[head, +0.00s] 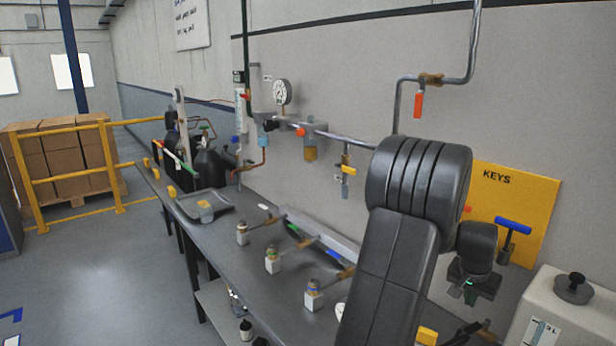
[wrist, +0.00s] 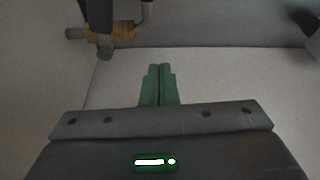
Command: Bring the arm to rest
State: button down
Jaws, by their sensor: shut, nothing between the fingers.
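My gripper shows in the wrist view (wrist: 159,68), with its two green fingers side by side and touching. Nothing is between them. A pale, plain surface lies beyond the fingertips. In the head view my dark arm rises at the right of the bench, bends over at the top, and ends low at the right in front of the wall. The fingers are mostly hidden there, with only a bit of green showing.
A grey bench (head: 262,285) runs along the wall, carrying several small valve blocks and a grey tray (head: 187,203). A yellow key board (head: 520,205) with a blue-handled tool (head: 512,228) is behind my wrist. A white container (head: 560,318) stands close at the right.

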jog(key=b+v, duration=0.1)
jog(key=v, duration=0.8)
jog(key=shift+w+r+m, duration=0.15)
jog(key=shift+r+m, duration=0.25)
jog(key=shift+r, duration=0.05)
jog(key=shift+a, duration=0.1)
